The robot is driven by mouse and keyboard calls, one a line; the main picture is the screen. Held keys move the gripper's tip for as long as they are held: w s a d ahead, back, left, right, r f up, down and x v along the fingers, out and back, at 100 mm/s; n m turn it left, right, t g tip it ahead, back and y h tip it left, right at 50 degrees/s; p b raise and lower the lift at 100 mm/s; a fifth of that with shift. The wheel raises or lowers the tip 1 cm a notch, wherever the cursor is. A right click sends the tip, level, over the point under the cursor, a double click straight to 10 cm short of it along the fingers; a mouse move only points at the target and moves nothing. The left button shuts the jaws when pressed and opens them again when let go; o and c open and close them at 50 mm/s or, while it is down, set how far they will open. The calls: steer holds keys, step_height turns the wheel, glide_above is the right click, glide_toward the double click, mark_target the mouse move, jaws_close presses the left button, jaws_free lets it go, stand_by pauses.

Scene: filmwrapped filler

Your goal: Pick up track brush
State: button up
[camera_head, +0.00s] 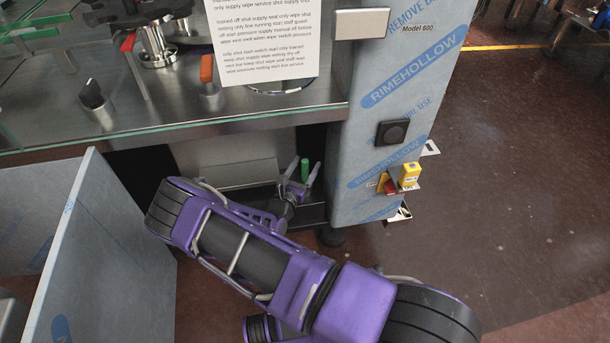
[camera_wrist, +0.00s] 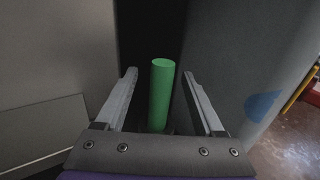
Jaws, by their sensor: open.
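A green upright cylinder (camera_wrist: 161,95), which looks like the handle of the track brush, stands between the two fingers of my gripper (camera_wrist: 160,98) in the wrist view. Gaps show on both sides of it, and the fingers are open. In the head view the green handle (camera_head: 305,170) shows at my gripper (camera_head: 298,175), low under the machine's steel table and beside its wrapped column. The lower part of the brush is hidden, so I cannot see its bristles.
The film-wrapped column (camera_head: 350,180) stands close on the right, with a yellow and red switch (camera_head: 408,176) on its side. A grey panel (camera_head: 105,230) stands on the left. Open floor (camera_head: 510,170) lies right.

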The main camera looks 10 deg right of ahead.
steer(key=x, duration=0.2)
steer(key=shift+w+d+f, duration=0.1)
steer(key=shift+w+d, duration=0.15)
steer(key=shift+w, duration=0.05)
jaws_close()
step_height(320, 180, up, 10)
steer(key=p, duration=0.2)
stand_by(0.4)
